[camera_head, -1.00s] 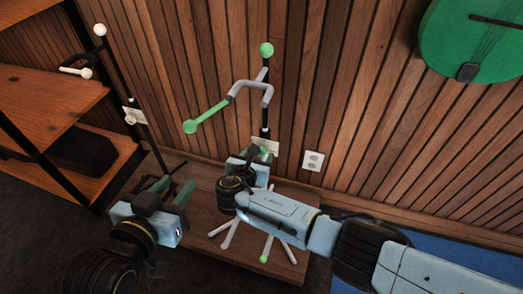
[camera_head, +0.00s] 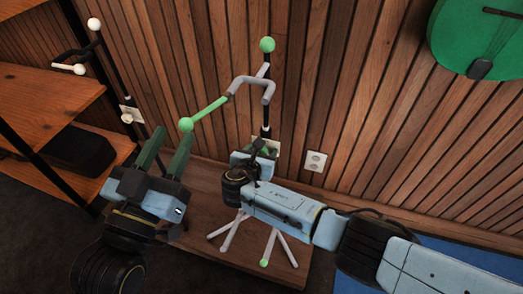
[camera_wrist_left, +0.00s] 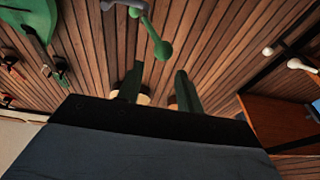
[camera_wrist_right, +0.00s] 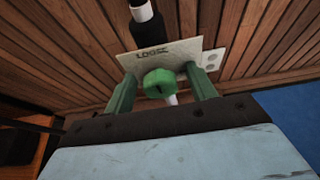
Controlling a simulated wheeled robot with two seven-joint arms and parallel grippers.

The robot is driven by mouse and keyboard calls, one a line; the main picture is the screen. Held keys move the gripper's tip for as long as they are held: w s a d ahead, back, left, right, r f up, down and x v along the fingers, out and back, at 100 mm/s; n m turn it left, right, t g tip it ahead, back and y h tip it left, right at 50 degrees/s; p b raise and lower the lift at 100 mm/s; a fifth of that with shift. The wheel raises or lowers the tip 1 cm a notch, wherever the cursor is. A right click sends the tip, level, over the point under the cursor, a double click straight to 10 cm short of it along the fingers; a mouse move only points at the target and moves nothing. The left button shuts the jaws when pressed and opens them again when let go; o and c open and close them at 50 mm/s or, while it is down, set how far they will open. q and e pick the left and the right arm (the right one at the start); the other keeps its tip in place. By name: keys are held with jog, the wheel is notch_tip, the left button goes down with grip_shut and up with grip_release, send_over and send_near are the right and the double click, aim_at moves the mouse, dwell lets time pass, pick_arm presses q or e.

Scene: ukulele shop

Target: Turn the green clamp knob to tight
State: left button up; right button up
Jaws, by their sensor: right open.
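The green clamp knob (camera_wrist_right: 158,83) sits on the dark pole of the instrument stand, below a pale label plate (camera_wrist_right: 165,58) in the right wrist view. My right gripper (camera_wrist_right: 163,86) is open, with one finger on each side of the knob; contact cannot be told. In the head view that gripper mostly hides the knob. The stand's grey yoke (camera_head: 257,82) has a long green-tipped arm (camera_head: 208,112) pointing left. My left gripper (camera_head: 166,150) is open and empty, left of the stand; its fingers also show in the left wrist view (camera_wrist_left: 158,84).
The stand's splayed legs (camera_head: 272,247) rest on a low wooden platform (camera_head: 207,195). A second stand with white tips (camera_head: 94,24) and wooden shelves (camera_head: 45,100) are at left. The slatted wall holds an outlet (camera_head: 315,161) and a green instrument (camera_head: 480,40).

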jog(key=c, duration=1)
jog(key=shift+d+m+t+y+p, duration=0.1)
jog(key=shift+m+t+y+p, duration=0.3)
jog(key=shift+m+y+p, duration=0.6)
jog(key=shift+m+b, duration=0.3)
jog(key=shift+m, duration=0.6)
pick_arm(q)
jog(key=f+g, duration=0.2)
jog(key=f, duration=0.1)
jog(key=a+f+g+y, duration=0.1)
jog(key=f, duration=0.1)
jog(key=shift+w, duration=0.15)
pick_arm(e)
jog(key=o, duration=1)
pick_arm(q)
jog(key=shift+d, duration=0.1)
